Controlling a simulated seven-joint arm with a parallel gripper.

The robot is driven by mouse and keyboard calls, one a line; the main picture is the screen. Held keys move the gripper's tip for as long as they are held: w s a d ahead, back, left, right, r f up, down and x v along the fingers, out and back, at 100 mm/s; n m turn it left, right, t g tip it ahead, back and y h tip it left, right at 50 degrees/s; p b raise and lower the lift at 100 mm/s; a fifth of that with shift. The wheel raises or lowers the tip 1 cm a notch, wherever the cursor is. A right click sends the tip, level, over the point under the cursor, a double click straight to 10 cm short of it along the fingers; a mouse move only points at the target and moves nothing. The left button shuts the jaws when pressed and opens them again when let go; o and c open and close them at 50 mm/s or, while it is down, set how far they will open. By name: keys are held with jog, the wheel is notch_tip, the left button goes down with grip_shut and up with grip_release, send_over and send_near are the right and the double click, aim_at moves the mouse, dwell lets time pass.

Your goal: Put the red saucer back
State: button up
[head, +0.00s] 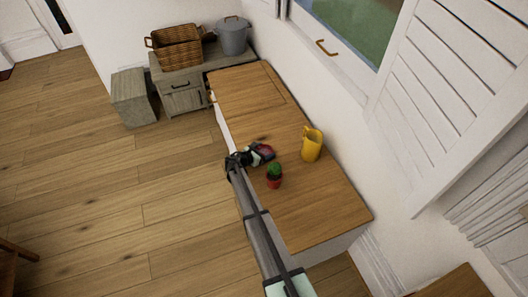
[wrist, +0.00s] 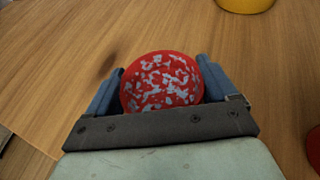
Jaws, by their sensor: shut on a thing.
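The red saucer (wrist: 161,82), mottled with pale grey patches, is between the two fingers of my gripper (wrist: 160,88) in the wrist view. My gripper is shut on it, with one blue-grey finger against each side. In the head view, my gripper (head: 262,153) is over the left edge of the wooden-topped cabinet (head: 250,95), and the red saucer (head: 266,151) shows small at its tip. The frames do not show clearly whether the saucer touches the wood. The saucer's near edge is hidden by the gripper's dark front bar.
A yellow pitcher (head: 311,146) stands right of my gripper. A small cactus in a red pot (head: 274,180) stands close below it. The far cabinet top is clear. Beyond are a wicker basket (head: 176,47) and a grey lidded pot (head: 233,37) on a grey cabinet (head: 184,100).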

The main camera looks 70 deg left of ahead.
jog(key=shift+f, duration=0.1)
jog(key=o, duration=0.9)
jog(key=shift+c, duration=0.2)
jog(key=shift+r, duration=0.2)
jog(key=v, duration=1.2)
